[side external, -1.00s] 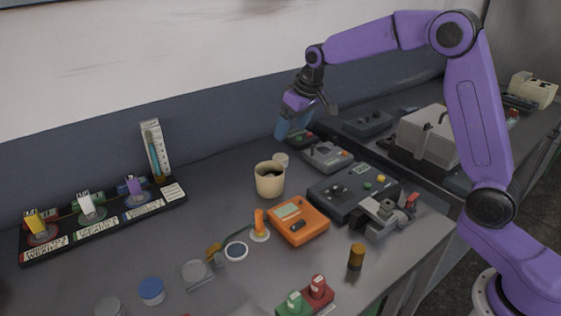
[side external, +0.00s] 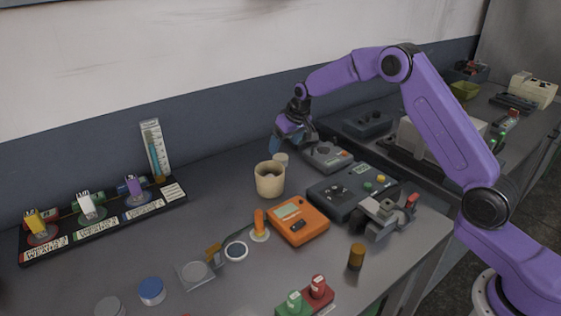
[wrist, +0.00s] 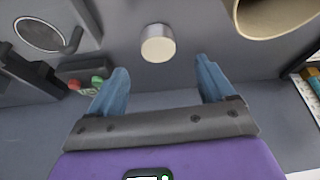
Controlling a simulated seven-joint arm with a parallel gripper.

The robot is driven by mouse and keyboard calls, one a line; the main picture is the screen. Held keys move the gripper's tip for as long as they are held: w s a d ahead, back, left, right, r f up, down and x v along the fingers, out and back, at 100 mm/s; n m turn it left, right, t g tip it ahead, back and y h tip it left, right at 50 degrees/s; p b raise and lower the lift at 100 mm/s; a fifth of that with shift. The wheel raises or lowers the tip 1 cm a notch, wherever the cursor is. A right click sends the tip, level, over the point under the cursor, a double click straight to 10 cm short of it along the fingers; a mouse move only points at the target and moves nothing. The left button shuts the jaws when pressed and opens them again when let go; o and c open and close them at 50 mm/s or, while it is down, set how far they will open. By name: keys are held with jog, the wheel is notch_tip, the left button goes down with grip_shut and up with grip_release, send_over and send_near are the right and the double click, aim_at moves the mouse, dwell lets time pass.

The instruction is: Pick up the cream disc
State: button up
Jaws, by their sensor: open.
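The cream disc (side external: 281,159), a short pale cylinder, stands on the bench just behind the cream cup (side external: 269,180). In the wrist view the disc (wrist: 158,44) lies ahead of my fingertips, roughly centred between them sideways. My gripper (side external: 275,146) is open and empty, with blue fingers, low over the bench and close to the disc in the side view. In the wrist view my gripper (wrist: 162,66) shows its two fingers spread wide, with nothing between them. The disc appears untouched.
The cup (wrist: 276,12) stands close to the disc. A grey device (side external: 327,157) is to its right, with a dark control box (side external: 352,190) and an orange meter (side external: 299,222) nearer the front. A labelled rack (side external: 105,220) is at left. Bench between rack and cup is clear.

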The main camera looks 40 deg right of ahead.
aim_at(282, 157)
jog(key=shift+s+x, duration=0.2)
jog(key=shift+x, duration=1.5)
jog(key=shift+s+x, duration=0.15)
jog(key=shift+x, duration=1.5)
jog(key=shift+d+f, duration=0.1)
jog(key=shift+f, duration=0.05)
jog(key=c, duration=1.2)
